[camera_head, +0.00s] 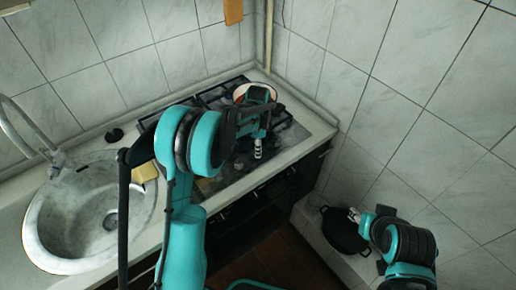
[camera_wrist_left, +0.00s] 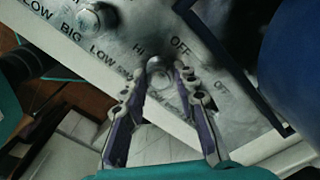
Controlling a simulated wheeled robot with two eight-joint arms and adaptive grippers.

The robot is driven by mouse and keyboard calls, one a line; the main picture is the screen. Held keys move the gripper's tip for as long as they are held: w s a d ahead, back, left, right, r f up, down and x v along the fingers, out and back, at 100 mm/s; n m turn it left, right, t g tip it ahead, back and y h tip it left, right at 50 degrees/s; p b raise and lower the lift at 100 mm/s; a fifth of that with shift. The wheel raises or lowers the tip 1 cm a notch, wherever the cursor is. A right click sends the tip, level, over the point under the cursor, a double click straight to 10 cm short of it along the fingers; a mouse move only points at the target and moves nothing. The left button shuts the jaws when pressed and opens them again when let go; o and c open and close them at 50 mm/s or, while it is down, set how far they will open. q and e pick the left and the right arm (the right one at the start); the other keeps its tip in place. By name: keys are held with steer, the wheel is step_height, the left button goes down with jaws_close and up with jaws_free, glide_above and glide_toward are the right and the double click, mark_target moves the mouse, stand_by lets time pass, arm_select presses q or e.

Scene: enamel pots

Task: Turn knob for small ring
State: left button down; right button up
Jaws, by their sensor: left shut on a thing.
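In the left wrist view, a stove control panel (camera_wrist_left: 135,35) carries printed words such as LOW, BIG, HI and OFF. My left gripper (camera_wrist_left: 163,72) is shut on a round metal knob (camera_wrist_left: 162,84) on this panel, near the HI and OFF marks. A second knob (camera_wrist_left: 97,18) stands on the panel to the upper left. In the head view, my left gripper (camera_head: 258,148) is over the front of the stove (camera_head: 226,160), and the held knob is hard to make out. My right gripper (camera_head: 355,214) is at the lower right, away from the stove; its jaws are too small to judge.
A pot (camera_head: 242,91) with a reddish rim stands at the back of the stove, partly behind my left arm. A dark pan (camera_head: 340,236) lies low at the right near my right gripper. A round sink (camera_head: 60,235) and a yellow sponge (camera_head: 146,172) are at the left.

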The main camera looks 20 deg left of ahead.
arm_select(q)
steer(key=shift+m, duration=0.9)
steer(key=c, duration=1.2)
jaws_free()
steer(key=shift+o, duration=0.2)
steer(key=shift+r, duration=0.1)
step_height(320, 180, up, 12)
